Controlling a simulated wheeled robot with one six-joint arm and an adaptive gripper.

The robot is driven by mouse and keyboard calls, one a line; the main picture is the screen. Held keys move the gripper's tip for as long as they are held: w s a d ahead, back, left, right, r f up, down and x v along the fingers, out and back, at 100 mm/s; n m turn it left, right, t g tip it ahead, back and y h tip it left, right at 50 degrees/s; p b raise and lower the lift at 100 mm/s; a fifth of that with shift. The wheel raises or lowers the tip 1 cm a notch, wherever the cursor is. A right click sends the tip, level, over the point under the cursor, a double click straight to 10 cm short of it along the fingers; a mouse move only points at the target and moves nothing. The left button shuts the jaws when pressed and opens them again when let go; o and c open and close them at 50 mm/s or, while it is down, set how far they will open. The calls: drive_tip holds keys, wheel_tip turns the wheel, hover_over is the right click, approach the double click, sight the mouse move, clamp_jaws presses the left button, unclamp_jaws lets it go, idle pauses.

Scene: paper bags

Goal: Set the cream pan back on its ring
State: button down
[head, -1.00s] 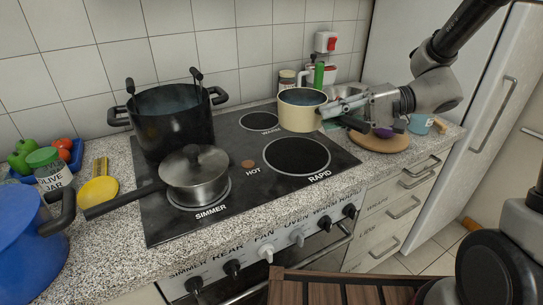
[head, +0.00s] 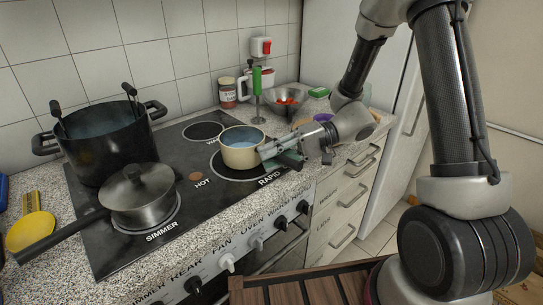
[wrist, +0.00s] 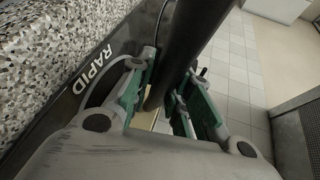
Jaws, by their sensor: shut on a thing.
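The cream pan (head: 243,155) has a cream outside, a blue-grey inside and a dark handle. It is upright over the black ring marked RAPID (head: 228,176), covering much of it. I cannot tell whether its base touches the ring. My gripper (head: 284,157) is to the right of the pan, shut on its handle. In the wrist view, the dark handle (wrist: 182,48) runs between the green-sided fingers of my gripper (wrist: 165,98). The pan's bowl is mostly hidden there.
A lidded steel pan (head: 138,197) stands on the SIMMER ring, with a big black pot (head: 107,148) behind it. The WARM ring (head: 203,131) is bare. A green-handled blender (head: 257,90), a jar (head: 227,93) and a steel bowl (head: 285,105) stand behind the hob.

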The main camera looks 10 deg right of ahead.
drive_tip(key=c, duration=1.3)
unclamp_jaws()
drive_tip(key=shift+f, duration=0.15)
drive_tip(key=shift+d+r, duration=0.15)
drive_tip(key=shift+r, duration=0.05)
drive_tip(key=v, duration=1.2)
drive_tip(key=s+d+r+h, duration=0.4)
drive_tip(key=s+h, duration=0.3)
drive_tip(key=s, duration=0.3)
drive_tip(key=shift+s+d+r+m+t+h, duration=0.15)
drive_tip(key=shift+s+d+r+t+h, duration=1.05)
drive_tip(key=shift+d, duration=0.8)
drive_tip(key=shift+s+d+r+m+t+h, duration=0.2)
drive_tip(key=shift+s+d+r+t+h, duration=1)
drive_tip(key=shift+d, duration=0.8)
drive_tip(key=shift+s+d+r+m+t+h, duration=0.15)
drive_tip(key=shift+s+d+r+t+h, duration=0.7)
drive_tip(key=shift+d+h, duration=0.9)
